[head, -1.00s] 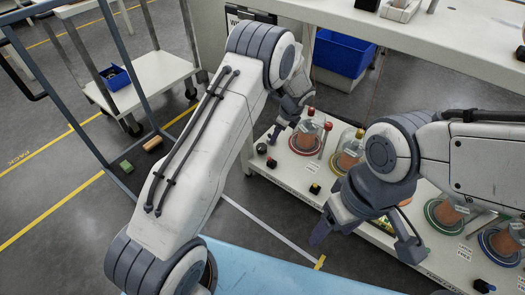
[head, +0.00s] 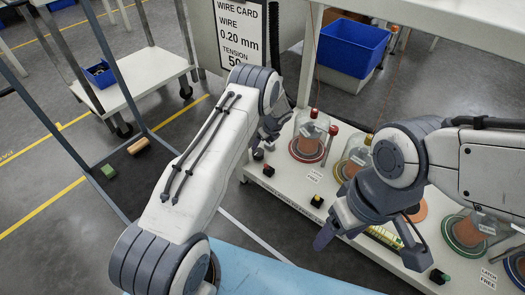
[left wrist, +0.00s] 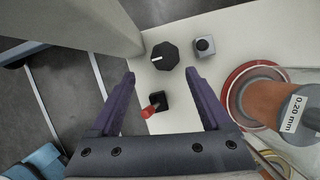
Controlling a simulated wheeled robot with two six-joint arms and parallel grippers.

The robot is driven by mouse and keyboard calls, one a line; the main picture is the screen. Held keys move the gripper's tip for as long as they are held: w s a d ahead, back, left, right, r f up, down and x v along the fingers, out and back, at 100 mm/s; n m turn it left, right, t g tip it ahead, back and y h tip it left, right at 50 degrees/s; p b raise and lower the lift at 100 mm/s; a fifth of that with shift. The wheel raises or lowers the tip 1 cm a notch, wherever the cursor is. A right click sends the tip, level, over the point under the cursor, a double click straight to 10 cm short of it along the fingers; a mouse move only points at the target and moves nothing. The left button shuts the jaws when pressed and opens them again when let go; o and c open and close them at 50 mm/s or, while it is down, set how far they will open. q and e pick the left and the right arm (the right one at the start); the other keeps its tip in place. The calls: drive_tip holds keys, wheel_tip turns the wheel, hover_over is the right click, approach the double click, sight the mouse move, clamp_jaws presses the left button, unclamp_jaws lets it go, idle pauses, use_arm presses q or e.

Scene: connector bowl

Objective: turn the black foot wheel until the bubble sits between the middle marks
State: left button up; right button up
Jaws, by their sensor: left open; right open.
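A black many-sided knob (left wrist: 165,56) with a white pointer line sits on the white bench top in the left wrist view. It lies just beyond the gap between the fingertips of my open, empty left gripper (left wrist: 160,78). In the head view the left gripper (head: 268,134) is over the bench's left end, near a dark knob (head: 258,153). I cannot tell whether this knob is the foot wheel. A yellow-green strip (head: 385,237), perhaps the level, shows partly behind my right gripper (head: 368,246), which is open and empty. I cannot make out a bubble or marks.
A switch with a red lever (left wrist: 152,105) and a small grey-topped block (left wrist: 205,46) are near the knob. A copper spool under a clear cover (head: 310,133) stands close to the left gripper, with several more along the bench. A blue bin (head: 352,45) is behind.

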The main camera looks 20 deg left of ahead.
sight(259, 152)
use_arm(q)
drive_tip(key=b+x, duration=0.1)
drive_tip(key=x, duration=0.1)
drive_tip(key=b+x, duration=0.2)
drive_tip(key=x, duration=0.1)
drive_tip(key=d+b+x, duration=0.1)
drive_tip(key=x, duration=0.2)
drive_tip(key=shift+w+f, duration=0.3)
drive_tip(key=shift+f, duration=0.1)
drive_tip(key=shift+w+a+f+b, duration=0.15)
drive_tip(key=shift+a+f+b, duration=0.1)
drive_tip(key=shift+f+b, duration=0.25)
drive_tip(key=c, duration=1.1)
